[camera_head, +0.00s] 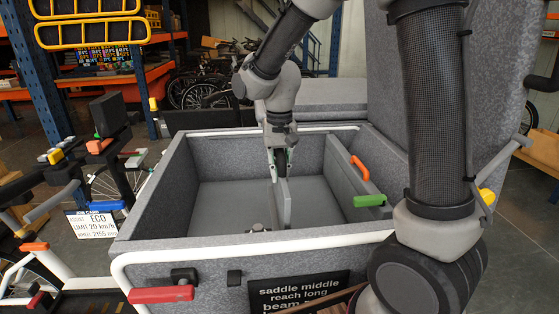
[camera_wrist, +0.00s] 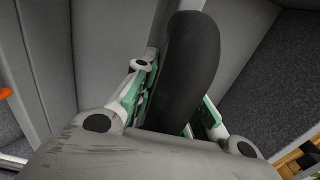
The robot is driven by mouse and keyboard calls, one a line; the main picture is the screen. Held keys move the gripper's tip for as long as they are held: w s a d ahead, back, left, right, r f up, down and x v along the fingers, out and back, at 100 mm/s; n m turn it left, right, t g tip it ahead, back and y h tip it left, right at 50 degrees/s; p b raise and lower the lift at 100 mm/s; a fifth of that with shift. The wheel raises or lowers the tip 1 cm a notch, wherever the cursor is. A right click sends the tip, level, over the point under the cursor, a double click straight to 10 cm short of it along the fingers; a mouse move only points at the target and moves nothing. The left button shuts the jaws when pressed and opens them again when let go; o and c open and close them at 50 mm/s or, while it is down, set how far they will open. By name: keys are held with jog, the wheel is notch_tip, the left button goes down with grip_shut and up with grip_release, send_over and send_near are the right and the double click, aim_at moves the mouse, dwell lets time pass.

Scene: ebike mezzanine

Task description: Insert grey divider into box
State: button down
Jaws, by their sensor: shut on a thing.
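The grey box (camera_head: 205,253) has felt walls and a white rim, and is open at the top. A grey divider (camera_head: 284,204) stands upright inside it, near the middle, seen almost edge-on. My gripper (camera_head: 280,165) reaches down into the box from above and is shut on a dark rounded piece at the divider's top. In the wrist view this dark piece (camera_wrist: 190,65) sits between my green-lined fingers (camera_wrist: 172,112). I cannot tell whether the divider's lower edge touches the floor or sits in a slot.
An orange handle (camera_head: 360,168) and a green handle (camera_head: 370,200) are on the box's right side. A red handle (camera_head: 161,294) sticks out at the front. A bike handlebar with a display sign (camera_head: 92,224) is on the left. The box floor left of the divider is mostly bare.

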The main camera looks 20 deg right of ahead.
jog(key=shift+f, duration=6.55)
jog(key=c, duration=1.4)
grip_release()
jog(key=shift+o, duration=0.2)
